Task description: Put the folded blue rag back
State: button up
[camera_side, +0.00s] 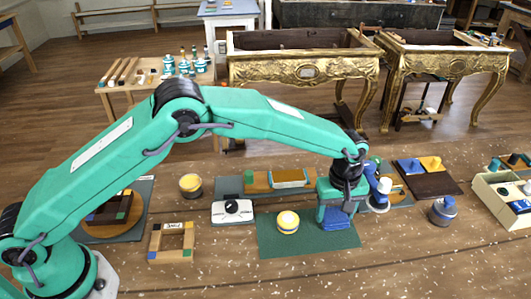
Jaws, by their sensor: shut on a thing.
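The folded blue rag (340,219) shows under my gripper (338,208), at the right part of a dark green mat (300,242). My gripper points down and is shut on the rag. The fingers cover the rag's upper part. I cannot tell from this view whether the rag touches the mat or hangs just above it.
A yellow-and-white pot (288,222) stands on the mat left of my gripper. A blue-and-white upright thing (379,195) is close on the right. A grey-blue pot (443,210) and a cream compartment box (492,199) stand farther right. The front tabletop is clear.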

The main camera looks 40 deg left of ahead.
aim_at(336, 214)
jog(key=o, duration=1)
jog(key=shift+f, duration=0.15)
jog(key=shift+r, duration=6.2)
